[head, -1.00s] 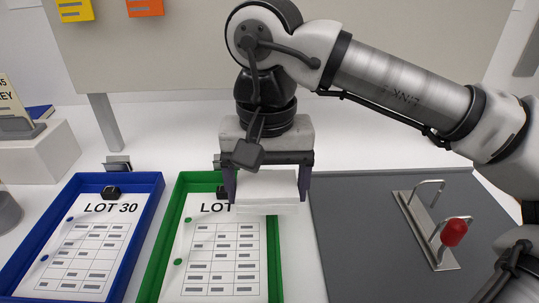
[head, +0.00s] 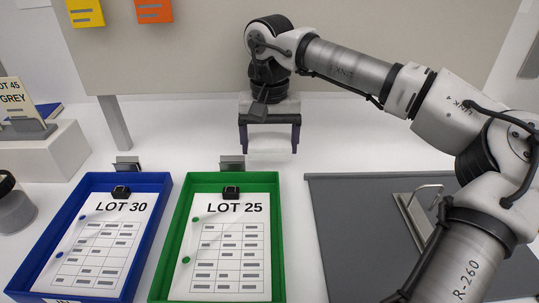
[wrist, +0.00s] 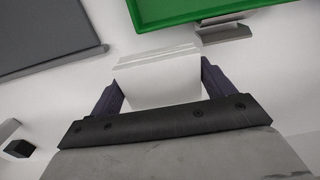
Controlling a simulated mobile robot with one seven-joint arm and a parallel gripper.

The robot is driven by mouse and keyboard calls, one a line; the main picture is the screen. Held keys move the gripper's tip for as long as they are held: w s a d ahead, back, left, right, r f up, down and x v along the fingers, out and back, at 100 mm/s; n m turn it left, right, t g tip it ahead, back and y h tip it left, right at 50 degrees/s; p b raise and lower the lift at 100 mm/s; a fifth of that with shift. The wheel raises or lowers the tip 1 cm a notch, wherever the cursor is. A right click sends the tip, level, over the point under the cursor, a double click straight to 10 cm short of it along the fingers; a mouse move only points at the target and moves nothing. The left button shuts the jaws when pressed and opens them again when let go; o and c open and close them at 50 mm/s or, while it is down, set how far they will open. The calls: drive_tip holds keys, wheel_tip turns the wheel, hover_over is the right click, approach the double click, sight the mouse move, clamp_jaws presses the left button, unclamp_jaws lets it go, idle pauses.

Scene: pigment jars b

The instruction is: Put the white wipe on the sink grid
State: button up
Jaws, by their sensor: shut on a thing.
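My gripper (head: 269,146) is shut on the white wipe, which shows as a pale, folded, block-like piece (wrist: 158,82) between the dark fingers in the wrist view. In the head view the wipe (head: 269,141) is hard to tell from the white bench behind it. The gripper is beyond the green tray, over the back of the bench, left of the grey panel. I cannot make out a sink grid. The flat grey panel (head: 350,240) at right carries a metal fixture (head: 411,217), partly hidden by my arm.
A blue tray (head: 156,215) and a green tray (head: 181,240) hold LOT 30 and LOT 25 sheets. Metal clips (head: 232,163) stand behind them. A jar (head: 14,212) and a white block (head: 45,158) are at left. The bench (head: 345,140) behind the grey panel is clear.

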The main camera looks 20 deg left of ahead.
sight(269, 158)
wheel_tip(269, 158, down, 4)
drive_tip(key=shift+f, duration=0.1)
drive_tip(key=shift+f, duration=0.2)
drive_tip(key=o, duration=0.9)
drive_tip(key=shift+r, duration=0.1)
